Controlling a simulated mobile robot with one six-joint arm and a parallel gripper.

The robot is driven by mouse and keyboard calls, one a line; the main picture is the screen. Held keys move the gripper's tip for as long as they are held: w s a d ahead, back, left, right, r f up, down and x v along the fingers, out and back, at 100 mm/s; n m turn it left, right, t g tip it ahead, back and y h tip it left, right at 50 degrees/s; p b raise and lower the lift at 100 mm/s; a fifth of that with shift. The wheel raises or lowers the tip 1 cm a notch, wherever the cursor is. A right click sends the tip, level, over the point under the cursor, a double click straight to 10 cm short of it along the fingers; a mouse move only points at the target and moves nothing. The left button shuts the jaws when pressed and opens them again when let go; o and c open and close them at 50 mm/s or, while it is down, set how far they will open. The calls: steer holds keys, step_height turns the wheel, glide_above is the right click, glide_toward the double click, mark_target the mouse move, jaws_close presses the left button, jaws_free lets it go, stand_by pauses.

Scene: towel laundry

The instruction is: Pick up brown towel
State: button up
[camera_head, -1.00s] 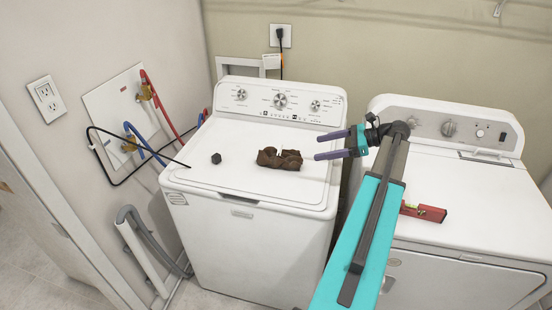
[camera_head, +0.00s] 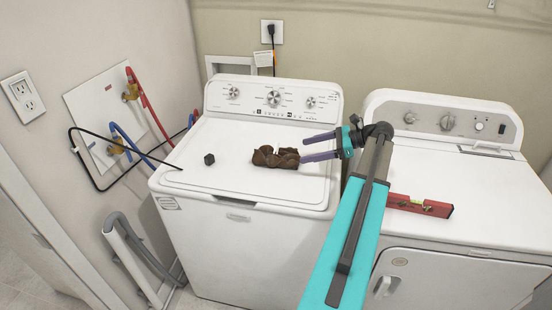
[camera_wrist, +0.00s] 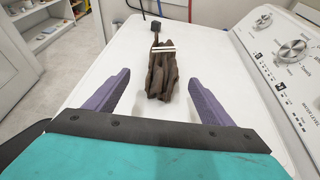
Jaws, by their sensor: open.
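The brown towel (camera_head: 275,157) lies bunched on the lid of the left white washer (camera_head: 222,185). In the wrist view the towel (camera_wrist: 161,75) lies ahead, centred between the fingers, with a white band across its far part. My gripper (camera_head: 311,147) is open, its two purple fingers pointing left at the towel from the right side. In the head view the fingertips are close to the towel's right end; I cannot tell if they touch. In the wrist view the gripper (camera_wrist: 160,90) has nothing held between its fingers.
A small black cube (camera_head: 209,159) sits on the lid left of the towel. The washer's control panel (camera_head: 272,98) rises behind. A second white machine (camera_head: 470,185) stands at right with a red level (camera_head: 420,205) on it. Hoses (camera_head: 145,115) run along the left wall.

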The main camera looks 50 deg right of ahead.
mark_target(292, 153)
steer(key=shift+p+x, duration=0.95)
steer(key=shift+x, duration=3.1)
steer(key=shift+w, duration=0.1)
steer(key=shift+w+a+f+p, duration=0.1)
steer(key=shift+w+a+p, duration=0.25)
steer(key=shift+w+p, duration=0.2)
steer(key=shift+p+x, duration=0.7)
steer(key=shift+x, duration=1.2)
steer(key=shift+d+f, duration=0.1)
steer(key=c, duration=1.4)
